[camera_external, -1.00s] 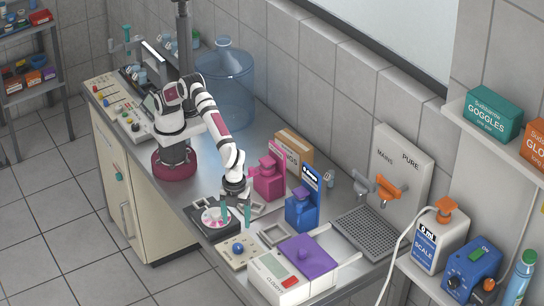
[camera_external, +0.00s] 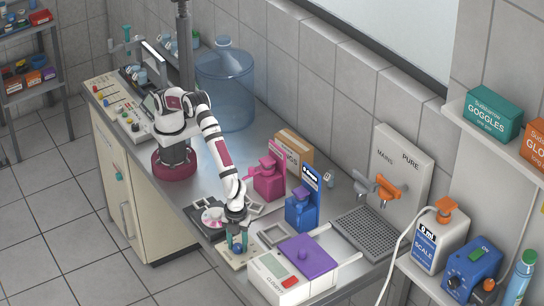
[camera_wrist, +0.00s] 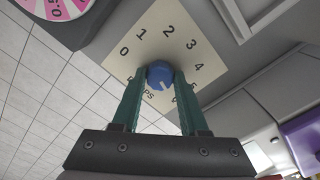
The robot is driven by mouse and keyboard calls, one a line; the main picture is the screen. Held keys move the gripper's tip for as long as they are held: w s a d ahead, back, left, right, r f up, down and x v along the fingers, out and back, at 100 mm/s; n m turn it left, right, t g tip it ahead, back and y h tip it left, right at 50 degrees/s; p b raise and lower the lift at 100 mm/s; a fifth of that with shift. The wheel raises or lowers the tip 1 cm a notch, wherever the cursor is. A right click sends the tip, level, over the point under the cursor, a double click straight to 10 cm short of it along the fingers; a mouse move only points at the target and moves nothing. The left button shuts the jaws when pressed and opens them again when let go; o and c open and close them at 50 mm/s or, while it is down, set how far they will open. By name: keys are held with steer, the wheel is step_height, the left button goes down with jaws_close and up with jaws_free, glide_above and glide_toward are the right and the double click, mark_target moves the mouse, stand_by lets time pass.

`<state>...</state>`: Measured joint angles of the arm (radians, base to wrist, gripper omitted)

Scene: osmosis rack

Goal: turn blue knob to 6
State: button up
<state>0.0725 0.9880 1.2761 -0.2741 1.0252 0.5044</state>
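The blue knob (camera_wrist: 159,76) sits on a cream dial plate (camera_wrist: 153,22) with black numbers around it. 0 to 4 are readable in the wrist view; the numbers at lower right are partly covered by a finger. The knob's pale mark points down and slightly right in that view, away from 2. My gripper (camera_wrist: 160,70) has its two green fingers on either side of the knob, with no clear gap. In the external view my gripper (camera_external: 238,248) points down over the dial plate (camera_external: 228,259) and mostly hides the knob.
A pink and white dial (camera_external: 213,216) lies just behind the plate. A white device (camera_external: 277,284) with a purple lid (camera_external: 307,255) stands close on the right. Blue (camera_external: 300,208) and magenta (camera_external: 267,184) dispensers stand behind.

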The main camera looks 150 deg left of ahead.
mark_target(237, 246)
jaws_close()
steer(key=shift+n, duration=0.6)
steer(key=o, duration=0.6)
jaws_free()
steer(key=shift+c, duration=0.2)
step_height(237, 246, up, 16)
steer(key=shift+f, duration=0.1)
